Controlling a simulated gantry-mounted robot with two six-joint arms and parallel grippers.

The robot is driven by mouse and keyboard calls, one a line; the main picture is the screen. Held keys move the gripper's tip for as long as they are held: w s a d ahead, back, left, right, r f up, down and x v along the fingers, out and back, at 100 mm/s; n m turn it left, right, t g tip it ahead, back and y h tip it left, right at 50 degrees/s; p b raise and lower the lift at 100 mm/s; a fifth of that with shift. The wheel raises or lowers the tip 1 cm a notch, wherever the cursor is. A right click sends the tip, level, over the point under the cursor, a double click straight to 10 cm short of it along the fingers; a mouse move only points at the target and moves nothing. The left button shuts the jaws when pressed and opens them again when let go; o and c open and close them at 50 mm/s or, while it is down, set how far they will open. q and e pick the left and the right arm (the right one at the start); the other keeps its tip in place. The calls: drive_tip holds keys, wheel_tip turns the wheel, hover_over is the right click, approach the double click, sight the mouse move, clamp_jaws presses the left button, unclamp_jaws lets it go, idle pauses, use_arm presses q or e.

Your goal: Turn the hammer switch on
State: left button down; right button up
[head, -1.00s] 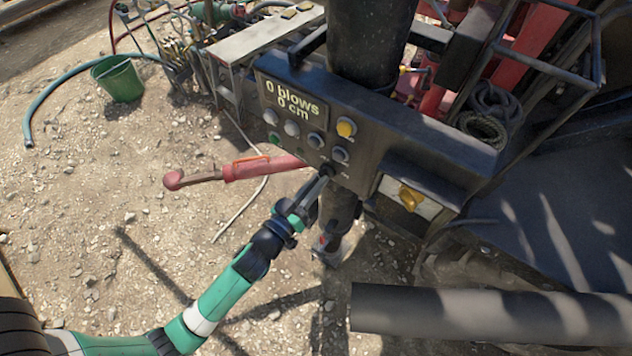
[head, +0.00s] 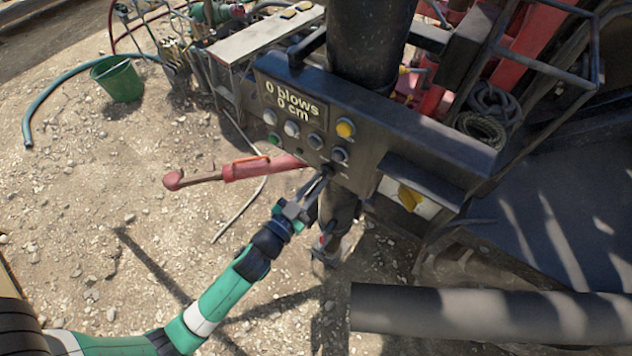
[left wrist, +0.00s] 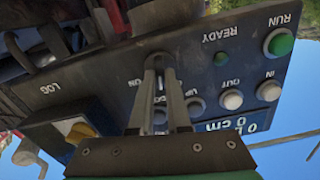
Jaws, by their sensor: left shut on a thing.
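The dark control panel (head: 365,135) has a display reading "0 blows 0 cm" (head: 290,100) and several round buttons. My left gripper (head: 326,172) reaches its lower edge, below a grey button (head: 340,155). Its fingers are shut on a small dark switch, which they mostly hide, so its setting cannot be read. In the left wrist view the panel appears upside down, and my left gripper (left wrist: 159,66) has both fingertips against its face. A green RUN button (left wrist: 281,43) and a READY light (left wrist: 221,59) show there. My right gripper is not in view.
A yellow knob (head: 410,198) is on a box at right, and a thick dark pipe (head: 480,315) lies below. A green bucket (head: 120,80) stands on open gravel at left.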

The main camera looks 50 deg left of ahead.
use_arm(q)
drive_tip(key=m, duration=0.6)
drive_tip(key=shift+m+p, duration=0.3)
drive_tip(key=shift+p, duration=0.05)
drive_tip(key=m, duration=0.5)
drive_tip(key=shift+d+p, duration=0.1)
drive_tip(key=shift+p, duration=0.25)
drive_tip(key=shift+m, duration=0.3)
drive_tip(key=c, duration=0.9)
unclamp_jaws()
drive_tip(key=shift+s+f, duration=0.1)
